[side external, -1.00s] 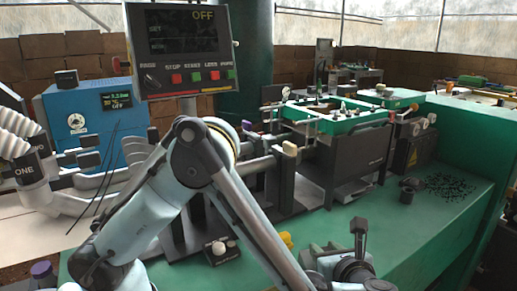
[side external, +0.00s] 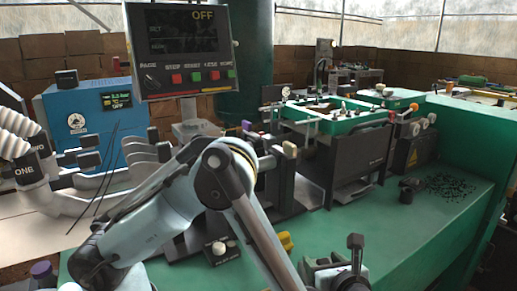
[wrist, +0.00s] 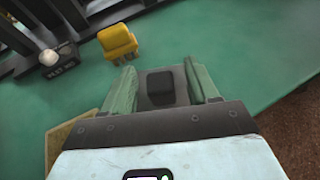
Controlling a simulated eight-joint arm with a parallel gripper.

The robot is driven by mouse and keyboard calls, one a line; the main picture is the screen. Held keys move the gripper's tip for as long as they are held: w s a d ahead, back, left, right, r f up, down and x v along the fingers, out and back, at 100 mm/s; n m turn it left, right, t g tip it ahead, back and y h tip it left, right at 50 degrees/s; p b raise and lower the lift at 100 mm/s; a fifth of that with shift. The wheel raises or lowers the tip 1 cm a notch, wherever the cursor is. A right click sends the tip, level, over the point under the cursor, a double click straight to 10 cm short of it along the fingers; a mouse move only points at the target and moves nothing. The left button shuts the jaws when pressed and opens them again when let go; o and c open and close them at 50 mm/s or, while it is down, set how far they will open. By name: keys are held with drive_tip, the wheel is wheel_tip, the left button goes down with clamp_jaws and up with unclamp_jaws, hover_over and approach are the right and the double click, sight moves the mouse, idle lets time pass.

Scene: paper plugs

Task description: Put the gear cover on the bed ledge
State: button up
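My gripper (wrist: 162,78) is low over the green bench surface (wrist: 235,45), its two greenish fingers spread apart. It also shows at the bottom of the side view (side external: 325,264). A small dark block (wrist: 160,88) shows between the fingers in the wrist view; I cannot tell whether it is part of my gripper or a separate thing. A yellow piece (wrist: 118,40) lies on the green surface beyond the left finger, apart from it; it is partly hidden by my arm in the side view (side external: 286,242). I cannot tell for sure which thing is the gear cover or which edge is the bed ledge.
A black box with a pale knob (wrist: 55,60) stands left of the yellow piece. A tan-edged thing (wrist: 60,140) lies lower left, partly hidden. Dark machine frames (side external: 345,165) stand behind. A small black cylinder (side external: 408,190) and black bits (side external: 452,187) lie on the right; the bench between is clear.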

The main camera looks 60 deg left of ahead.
drive_tip(key=shift+r, duration=0.2)
drive_tip(key=v, duration=0.6)
drive_tip(key=shift+d, duration=0.1)
drive_tip(key=shift+s+d+r, duration=0.15)
drive_tip(key=shift+d+r, duration=0.25)
drive_tip(key=a+r+n+h, duration=0.1)
drive_tip(key=a, duration=0.1)
drive_tip(key=w+a+r+n+g+h, duration=0.1)
drive_tip(key=shift+w+a+r, duration=0.1)
drive_tip(key=shift+a, duration=0.25)
drive_tip(key=s+a+r+n+t+h, duration=0.1)
drive_tip(key=s+a+n+h, duration=0.3)
drive_tip(key=n, duration=0.6)
drive_tip(key=s+a+r+n+t+h, duration=0.1)
drive_tip(key=s+a+r+n+h, duration=0.3)
drive_tip(key=n, duration=0.6)
drive_tip(key=a+h, duration=0.2)
drive_tip(key=shift+a+n+t+h, duration=0.2)
drive_tip(key=shift+n+t+h, duration=0.1)
drive_tip(key=shift+t, duration=0.1)
